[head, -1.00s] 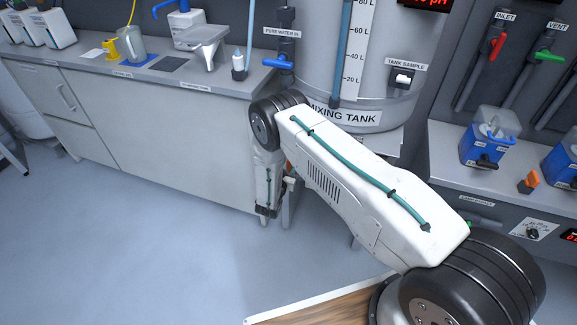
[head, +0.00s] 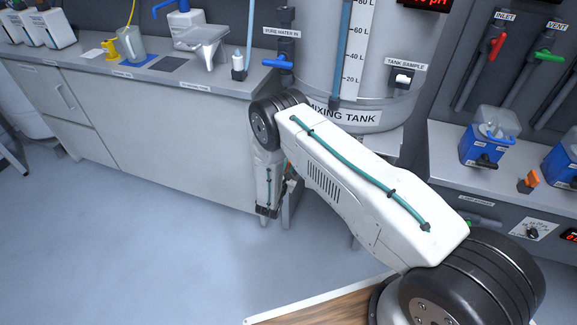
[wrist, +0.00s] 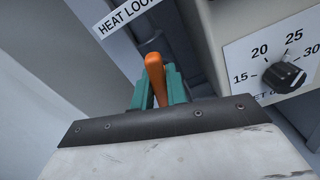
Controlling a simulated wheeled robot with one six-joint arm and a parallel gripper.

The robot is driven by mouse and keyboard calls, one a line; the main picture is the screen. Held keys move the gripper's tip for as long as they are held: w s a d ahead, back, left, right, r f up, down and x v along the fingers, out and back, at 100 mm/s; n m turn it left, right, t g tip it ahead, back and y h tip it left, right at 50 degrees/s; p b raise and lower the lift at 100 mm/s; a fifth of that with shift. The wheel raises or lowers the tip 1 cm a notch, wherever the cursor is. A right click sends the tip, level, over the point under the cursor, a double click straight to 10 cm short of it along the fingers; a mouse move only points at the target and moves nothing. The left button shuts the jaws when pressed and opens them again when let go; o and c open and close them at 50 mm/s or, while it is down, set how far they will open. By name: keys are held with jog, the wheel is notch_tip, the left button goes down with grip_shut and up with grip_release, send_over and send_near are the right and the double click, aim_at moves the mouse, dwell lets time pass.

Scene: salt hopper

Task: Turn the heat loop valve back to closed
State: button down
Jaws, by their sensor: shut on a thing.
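The heat loop valve's orange handle (wrist: 154,72) stands between the teal fingers of my gripper (wrist: 157,88) in the wrist view. The fingers are shut on it, one on each side. The handle points away from the gripper, toward a grey pipe fitting below the HEAT LOOP label (wrist: 122,14). The label is partly cut off by the frame. The valve body is mostly hidden behind the handle and fingers. In the head view my arm covers most of the valve, and the handle cannot be made out clearly.
A dial (wrist: 284,77) on a white scale plate sits close right of the gripper. In the head view the mixing tank (head: 345,95) stands behind my arm, with a grey counter (head: 150,130) at left and a shelf of pumps (head: 488,140) at right. The floor at left is clear.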

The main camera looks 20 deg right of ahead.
jog(key=m, duration=0.7)
jog(key=shift+s+d+f, duration=0.15)
jog(key=shift+d, duration=0.1)
jog(key=m, duration=0.4)
jog(key=shift+f, duration=0.15)
jog(key=shift+s+f+m, duration=0.1)
jog(key=shift+f+m, duration=0.05)
jog(key=shift+m, duration=1.45)
jog(key=shift+d, duration=0.1)
jog(key=c, duration=1.4)
grip_release()
jog(key=v, duration=0.7)
jog(key=shift+s+a, duration=0.25)
jog(key=shift+s, duration=0.05)
